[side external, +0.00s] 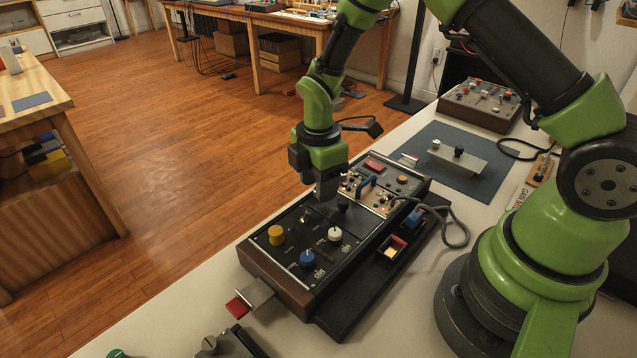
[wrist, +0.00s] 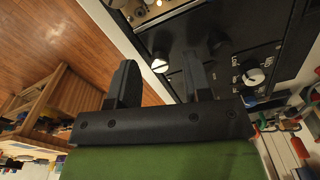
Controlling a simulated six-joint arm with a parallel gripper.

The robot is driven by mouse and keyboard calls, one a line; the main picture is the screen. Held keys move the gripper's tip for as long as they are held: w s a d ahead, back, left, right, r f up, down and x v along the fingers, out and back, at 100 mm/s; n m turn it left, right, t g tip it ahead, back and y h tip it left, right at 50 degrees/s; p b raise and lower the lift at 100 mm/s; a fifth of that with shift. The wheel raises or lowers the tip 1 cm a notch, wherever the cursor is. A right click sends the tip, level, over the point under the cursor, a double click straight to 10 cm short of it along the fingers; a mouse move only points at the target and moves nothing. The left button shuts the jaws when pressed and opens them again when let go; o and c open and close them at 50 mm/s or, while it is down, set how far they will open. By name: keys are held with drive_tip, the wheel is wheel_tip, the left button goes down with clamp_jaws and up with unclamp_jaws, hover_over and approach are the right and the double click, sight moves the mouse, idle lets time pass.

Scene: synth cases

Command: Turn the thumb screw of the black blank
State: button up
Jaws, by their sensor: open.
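My gripper (side external: 327,194) is above the middle of a wood-sided console (side external: 268,268) with a black top, pointing down. In the wrist view, its two dark fingers (wrist: 160,68) are apart, with nothing held between them. A small bright metal knob or screw head (wrist: 160,62) shows beyond the gap, on or near the black panel. A dark round knob (side external: 343,202) stands just right of the fingers in the side view. I cannot tell which part is the black blank or its thumb screw.
Yellow (side external: 276,235), blue (side external: 307,259) and white (side external: 335,234) knobs stand on the console's near half.

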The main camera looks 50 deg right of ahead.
drive_tip(key=shift+f, duration=0.4)
clamp_jaws()
